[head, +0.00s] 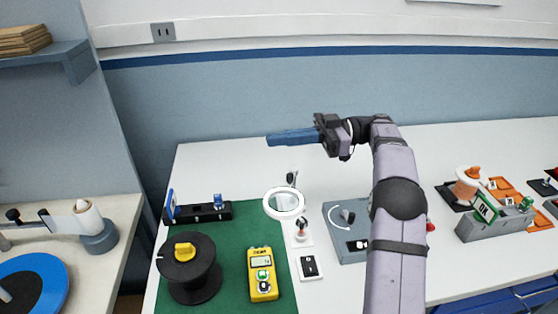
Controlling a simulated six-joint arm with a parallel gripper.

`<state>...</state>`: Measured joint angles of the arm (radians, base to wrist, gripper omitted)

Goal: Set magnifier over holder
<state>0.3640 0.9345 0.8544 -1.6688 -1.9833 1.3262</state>
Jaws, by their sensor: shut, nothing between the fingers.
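A magnifier (284,192) with a round white rim and clear lens stands near the right edge of the green mat. A small stand with a dark knob (291,179) shows just behind its rim. A small white base with a reddish part (301,232) is just below the rim at the right. I cannot tell which of these is the holder. My gripper (270,140) is shut and empty, with long blue fingers pointing left. It is in the air above the back of the table, behind the magnifier and apart from it.
The green mat (232,225) bears a black spool (188,270), a yellow meter (262,274) and a black rail (200,213). A white switch (309,267) and a grey dial panel (343,228) lie to the right. Orange-based devices (465,187) stand far right. The table's back left is clear.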

